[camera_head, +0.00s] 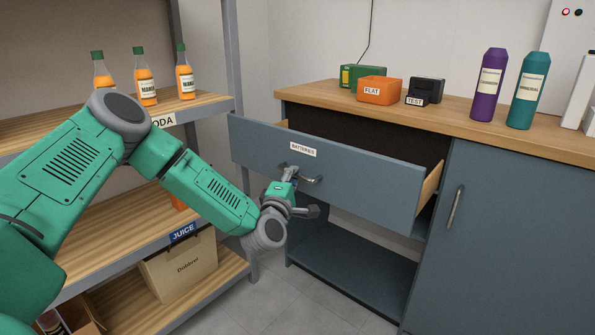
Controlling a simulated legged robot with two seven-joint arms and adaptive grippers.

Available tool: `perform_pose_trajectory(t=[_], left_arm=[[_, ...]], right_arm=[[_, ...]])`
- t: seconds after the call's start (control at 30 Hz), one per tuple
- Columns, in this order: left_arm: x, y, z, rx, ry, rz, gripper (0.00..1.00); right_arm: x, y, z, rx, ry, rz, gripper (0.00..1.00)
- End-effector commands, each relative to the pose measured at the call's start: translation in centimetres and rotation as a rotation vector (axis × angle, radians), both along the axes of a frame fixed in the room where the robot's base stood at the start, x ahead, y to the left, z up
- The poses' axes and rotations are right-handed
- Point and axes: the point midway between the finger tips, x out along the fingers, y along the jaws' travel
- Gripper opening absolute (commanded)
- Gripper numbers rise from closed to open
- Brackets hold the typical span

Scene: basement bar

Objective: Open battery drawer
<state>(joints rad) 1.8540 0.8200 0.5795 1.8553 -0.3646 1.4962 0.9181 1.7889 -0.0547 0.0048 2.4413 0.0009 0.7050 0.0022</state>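The battery drawer (345,178) has a blue-grey front with a white "BATTERIES" label (303,149). It is pulled well out of the cabinet, and its wooden side (429,186) and dark opening show. Its curved metal handle (314,180) sits on the front below the label. My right gripper is not in view.
The wooden counter (460,112) holds an orange "FLAT" box (379,90), a black tester (426,91), a green box, and purple (488,85) and teal bottles (528,91). Floor below the drawer is clear.

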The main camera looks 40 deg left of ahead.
Motion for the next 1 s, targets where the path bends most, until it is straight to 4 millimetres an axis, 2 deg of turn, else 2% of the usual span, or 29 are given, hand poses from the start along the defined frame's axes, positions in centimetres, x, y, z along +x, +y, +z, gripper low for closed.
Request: perform_pose_trajectory(t=[0.1, 0.3, 0.7, 0.73, 0.77, 0.8, 1.0], left_arm=[[-1.1, -0.1, -0.5, -0.002, 0.016, -0.005, 0.00], [-2.0, 0.0, -0.6, -0.002, 0.017, -0.005, 0.00], [-2.1, 0.0, -0.7, -0.001, 0.018, -0.007, 0.00], [-2.1, 0.0, -0.7, -0.002, 0.019, -0.007, 0.15], [-2.1, 0.0, -0.7, -0.001, 0.018, -0.007, 0.25], [-2.1, 0.0, -0.7, -0.001, 0.017, -0.006, 0.31], [-2.1, 0.1, -0.3, -0.001, 0.008, -0.003, 0.31]], right_arm=[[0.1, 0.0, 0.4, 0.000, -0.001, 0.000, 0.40], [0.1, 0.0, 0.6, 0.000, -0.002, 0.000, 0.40], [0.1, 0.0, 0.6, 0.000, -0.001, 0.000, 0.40], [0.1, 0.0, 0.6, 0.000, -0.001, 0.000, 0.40], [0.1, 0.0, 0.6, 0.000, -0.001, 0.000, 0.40], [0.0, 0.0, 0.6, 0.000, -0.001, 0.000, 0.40], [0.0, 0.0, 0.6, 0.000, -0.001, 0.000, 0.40]])
